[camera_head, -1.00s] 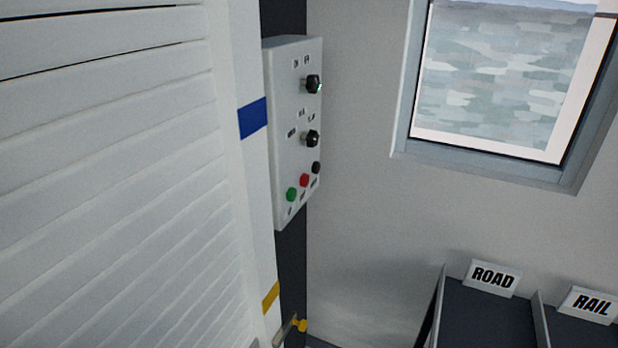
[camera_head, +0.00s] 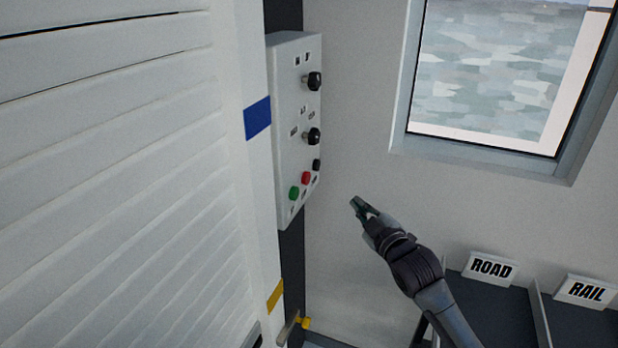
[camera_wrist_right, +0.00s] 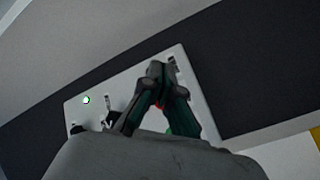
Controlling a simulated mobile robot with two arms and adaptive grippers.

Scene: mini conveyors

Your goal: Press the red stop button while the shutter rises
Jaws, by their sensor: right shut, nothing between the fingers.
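The red stop button (camera_head: 305,178) sits low on a white control panel (camera_head: 285,130), between a green button (camera_head: 294,193) and a black one (camera_head: 316,165). The white slatted shutter (camera_head: 110,180) fills the left side of the head view. My right gripper (camera_head: 356,202) is shut and empty, to the right of the panel and apart from the red button in the head view. In the right wrist view its fingers (camera_wrist_right: 156,72) are over the panel (camera_wrist_right: 190,75), with a little red showing between them; most of the button is hidden. My left gripper is not in view.
Two black knobs (camera_head: 313,81) are higher on the panel. A green light (camera_wrist_right: 86,100) glows in the wrist view. Bins labelled ROAD (camera_head: 489,268) and RAIL (camera_head: 585,291) stand at lower right, below a window (camera_head: 490,75). A yellow-ended lever (camera_head: 303,323) is below the panel.

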